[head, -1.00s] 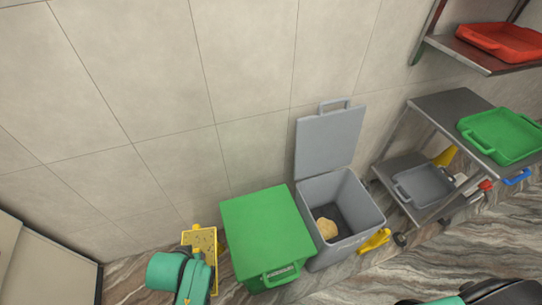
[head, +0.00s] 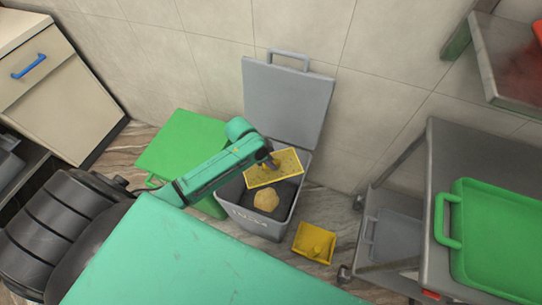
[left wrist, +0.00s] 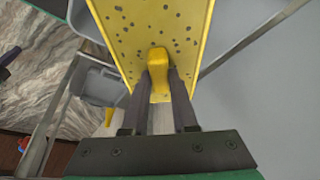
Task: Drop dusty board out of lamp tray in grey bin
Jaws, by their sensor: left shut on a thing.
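A yellow board with dark specks (head: 288,168) is held by its small grip in my left gripper (head: 268,162). It is over the opening of the grey bin (head: 252,222), whose lid (head: 288,95) stands up against the wall. The left wrist view shows the same speckled board (left wrist: 135,35) with its yellow grip between the two dark fingers of my left gripper (left wrist: 159,78). A tan lump (head: 266,201) lies inside the bin. My right gripper is not in view. I cannot tell which tray is the lamp tray.
A green-lidded bin (head: 185,138) stands left of the grey bin. A yellow object with a knob (head: 315,243) lies on the floor to its right. A cart at right carries a green tray (head: 447,220) on top and a grey tray (head: 395,238) below.

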